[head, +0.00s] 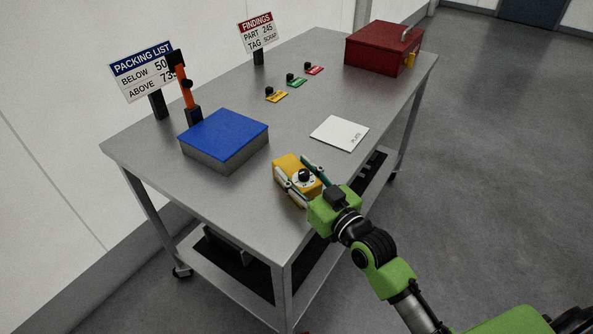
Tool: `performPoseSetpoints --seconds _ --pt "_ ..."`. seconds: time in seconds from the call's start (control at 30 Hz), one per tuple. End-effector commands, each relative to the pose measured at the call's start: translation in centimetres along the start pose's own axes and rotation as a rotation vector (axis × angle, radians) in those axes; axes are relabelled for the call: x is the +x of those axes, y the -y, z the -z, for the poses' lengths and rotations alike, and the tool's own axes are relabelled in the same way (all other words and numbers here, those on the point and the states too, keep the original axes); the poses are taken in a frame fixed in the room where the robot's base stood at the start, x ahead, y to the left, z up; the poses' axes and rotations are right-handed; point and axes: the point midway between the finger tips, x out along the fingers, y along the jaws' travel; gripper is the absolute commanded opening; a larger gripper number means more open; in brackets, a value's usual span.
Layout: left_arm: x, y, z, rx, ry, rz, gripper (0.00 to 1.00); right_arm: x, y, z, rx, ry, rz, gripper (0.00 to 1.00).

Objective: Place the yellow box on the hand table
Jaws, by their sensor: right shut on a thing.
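The yellow box (286,163) is at the near right edge of the grey metal hand table (225,205). It has a white disc with a black knob on it. My right gripper (302,178) reaches in from the lower right and is shut on the box, with its fingers along the box's sides. The box is on the tabletop or very close above it; I cannot tell whether it touches. The gripper hides part of the box. My left gripper is not in view.
A blue-topped grey block (225,135) lies left of the box, and a white sheet (339,133) lies behind it. Yellow, green and red tags (296,82), a red toolbox (383,48), a packing list sign (142,70) and a findings sign (260,32) stand farther back. The table's near left corner is bare.

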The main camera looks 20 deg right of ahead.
Motion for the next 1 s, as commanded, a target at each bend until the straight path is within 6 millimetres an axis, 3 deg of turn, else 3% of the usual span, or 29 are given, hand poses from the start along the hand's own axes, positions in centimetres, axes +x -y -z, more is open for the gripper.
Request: performPoseSetpoints --seconds 0.07,0.1,0.13,0.57,0.73,1.0 --pt "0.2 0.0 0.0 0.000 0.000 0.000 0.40 0.0 0.0 -0.2 -0.001 -0.003 0.000 0.11" --pt "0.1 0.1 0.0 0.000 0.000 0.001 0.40 0.0 0.0 -0.2 0.000 0.000 0.000 0.49" --pt "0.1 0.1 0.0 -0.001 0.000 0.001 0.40 0.0 0.0 -0.2 0.000 0.000 0.000 0.57" --pt "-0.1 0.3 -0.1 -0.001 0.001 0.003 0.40 -0.2 0.0 0.1 0.000 0.002 0.000 0.58" --pt "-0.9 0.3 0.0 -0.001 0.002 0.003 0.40 -2.5 0.0 0.1 -0.002 0.006 0.000 0.58" --pt "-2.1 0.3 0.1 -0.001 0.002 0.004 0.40 -8.0 0.0 0.0 -0.001 0.006 0.000 0.58"
